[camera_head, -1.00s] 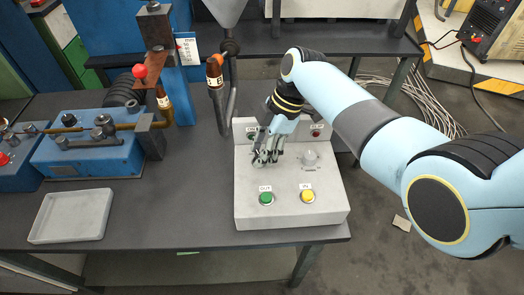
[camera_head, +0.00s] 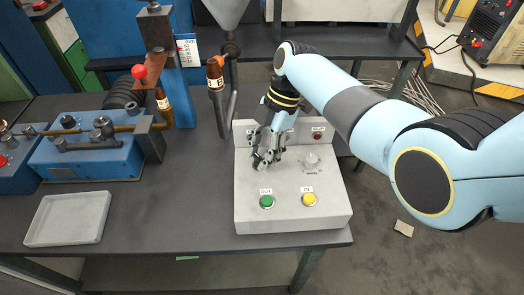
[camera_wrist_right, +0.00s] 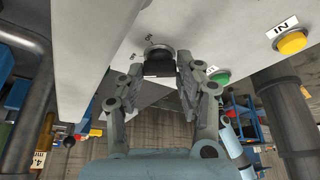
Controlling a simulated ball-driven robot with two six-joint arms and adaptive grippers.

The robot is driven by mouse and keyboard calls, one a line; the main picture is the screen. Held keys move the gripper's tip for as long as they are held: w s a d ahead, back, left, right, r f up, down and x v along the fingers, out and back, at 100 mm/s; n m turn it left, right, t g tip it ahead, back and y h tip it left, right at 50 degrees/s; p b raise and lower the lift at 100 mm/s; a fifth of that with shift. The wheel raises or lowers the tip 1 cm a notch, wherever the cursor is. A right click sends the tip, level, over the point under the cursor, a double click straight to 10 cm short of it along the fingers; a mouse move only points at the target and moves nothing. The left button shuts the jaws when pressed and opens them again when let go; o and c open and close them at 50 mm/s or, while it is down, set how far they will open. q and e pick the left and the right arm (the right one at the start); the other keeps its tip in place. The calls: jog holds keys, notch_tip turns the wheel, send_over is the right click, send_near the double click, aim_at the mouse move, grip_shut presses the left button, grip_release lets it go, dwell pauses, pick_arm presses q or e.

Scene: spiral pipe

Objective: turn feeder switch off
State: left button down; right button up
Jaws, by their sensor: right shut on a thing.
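A pale grey control box (camera_head: 290,219) sits on the dark table. My right gripper (camera_head: 262,162) reaches down to the left part of its sloped face. In the right wrist view, a dark round switch knob (camera_wrist_right: 159,66) is between the two fingers of my right gripper (camera_wrist_right: 158,75), which is shut on it. In the head view the fingers mostly hide this switch. Its exact setting cannot be read. My left gripper is not in view.
The box also has a grey dial (camera_head: 312,160), a green OUT button (camera_head: 267,201), a yellow IN button (camera_head: 309,199) and a red light (camera_head: 317,136). A shallow grey tray (camera_head: 68,219) and a blue machine (camera_head: 85,158) are at left.

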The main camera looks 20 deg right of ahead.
jog(key=o, duration=1.1)
jog(key=shift+o, duration=0.2)
jog(key=shift+r, duration=0.1)
jog(key=v, duration=1.1)
jog(key=shift+r, duration=0.35)
jog(key=shift+d, duration=0.1)
